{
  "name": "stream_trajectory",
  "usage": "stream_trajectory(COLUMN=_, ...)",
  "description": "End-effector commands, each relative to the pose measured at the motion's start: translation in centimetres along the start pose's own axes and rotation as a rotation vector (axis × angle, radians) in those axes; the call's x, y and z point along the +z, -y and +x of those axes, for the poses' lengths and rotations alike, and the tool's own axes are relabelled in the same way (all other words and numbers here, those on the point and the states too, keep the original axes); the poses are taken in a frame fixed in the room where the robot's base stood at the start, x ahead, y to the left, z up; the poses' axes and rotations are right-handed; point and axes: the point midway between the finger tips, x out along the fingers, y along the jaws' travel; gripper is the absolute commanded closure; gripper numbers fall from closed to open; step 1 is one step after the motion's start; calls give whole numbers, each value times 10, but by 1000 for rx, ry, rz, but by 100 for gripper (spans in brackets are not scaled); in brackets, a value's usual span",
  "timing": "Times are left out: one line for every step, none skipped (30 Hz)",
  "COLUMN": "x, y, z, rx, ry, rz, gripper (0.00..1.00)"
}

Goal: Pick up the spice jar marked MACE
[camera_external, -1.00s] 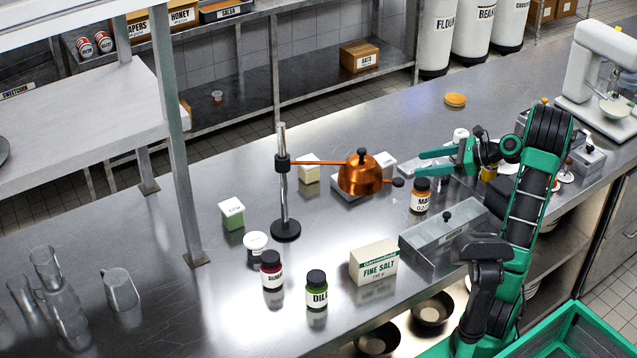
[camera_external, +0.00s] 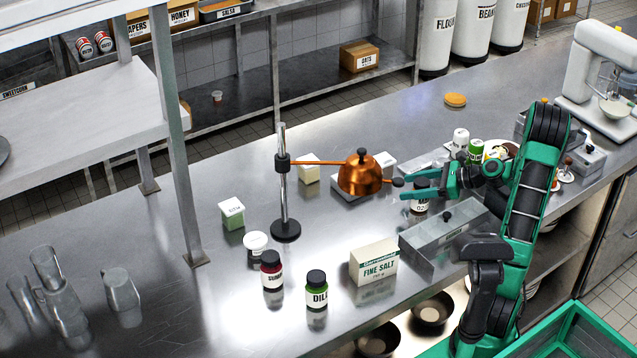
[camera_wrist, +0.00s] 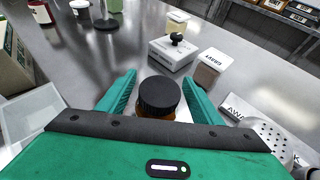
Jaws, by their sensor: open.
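The MACE jar (camera_external: 419,207) stands upright on the steel counter, a brown jar with a black lid and white label. In the external view my gripper hides its upper part. My gripper (camera_external: 411,186) is open, with its fingers pointing left at the jar's lid height. In the wrist view the jar's black lid (camera_wrist: 159,93) sits between the two green fingers of my gripper (camera_wrist: 158,88), nearer the right finger. I cannot tell whether either finger touches it.
A copper dome (camera_external: 360,174) hangs from a stand (camera_external: 284,190) just left of my fingers. A FINE SALT box (camera_external: 373,264), a DILL jar (camera_external: 317,292) and a red-labelled jar (camera_external: 271,271) stand nearer. The counter's left middle is clear.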

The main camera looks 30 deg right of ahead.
Motion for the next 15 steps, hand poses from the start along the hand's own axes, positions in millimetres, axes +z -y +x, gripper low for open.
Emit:
stream_trajectory(x=0, y=0, z=6, rx=1, ry=1, rz=0, gripper=40)
stream_trajectory(x=0, y=-1, z=8, rx=2, ry=1, rz=-1, gripper=40)
stream_trajectory(x=1, y=-1, z=10, rx=2, ry=1, rz=-1, gripper=40)
stream_trajectory(x=1, y=-1, z=11, rx=2, ry=1, rz=-1, gripper=40)
stream_trajectory(x=1, y=-1, z=12, rx=1, ry=1, rz=-1, gripper=40)
stream_trajectory(x=1, y=0, z=12, rx=0, ry=1, rz=-1, gripper=40)
stream_trajectory(x=1, y=0, z=12, rx=0, ry=1, rz=-1, gripper=40)
stream_trajectory(x=1, y=0, z=12, rx=0, ry=0, rz=-1, gripper=40)
stream_trajectory(x=1, y=0, z=12, rx=0, ry=0, rz=-1, gripper=40)
stream_trajectory(x=1, y=0, z=12, rx=0, ry=1, rz=-1, gripper=40)
stream_trajectory(x=1, y=0, z=12, rx=0, ry=0, rz=-1, gripper=40)
stream_trajectory(x=1, y=0, z=12, rx=0, ry=1, rz=-1, gripper=48)
stream_trajectory(x=1, y=0, z=12, rx=0, ry=0, rz=-1, gripper=55)
stream_trajectory(x=1, y=0, z=12, rx=0, ry=0, rz=-1, gripper=62)
stream_trajectory(x=1, y=0, z=12, rx=0, ry=1, rz=-1, gripper=72)
